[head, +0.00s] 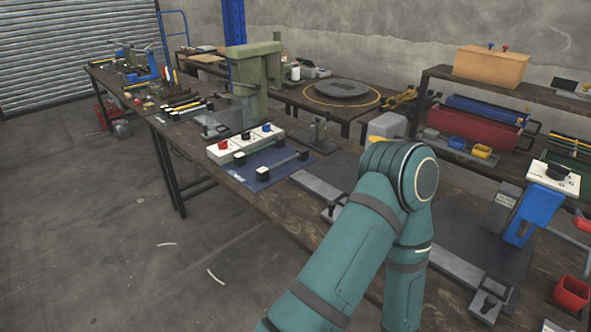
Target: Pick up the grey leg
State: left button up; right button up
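No part is clearly the grey leg. A dark grey bar with block-like ends (277,164) lies on a blue mat (262,180) on the long bench. A longer light grey flat bar (316,187) lies on the bench to the right of the mat, its far part hidden behind my teal arm. Another grey bar (455,268) runs along the front edge of a dark plate to the right of the arm. One teal arm of mine rises from the bottom and bends back down out of the frame. Neither gripper shows.
A white box with red, black and blue knobs (245,142) stands behind the blue mat. A green press (255,80) stands behind it. A blue press (533,212) and red bin (571,292) are at the right. The floor at left is open.

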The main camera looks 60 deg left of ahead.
aim_at(262, 175)
jog(key=u, duration=2.45)
jog(key=i+u, duration=0.2)
jog(key=u, duration=0.2)
jog(key=i+l+u, duration=0.2)
jog(key=u, duration=0.25)
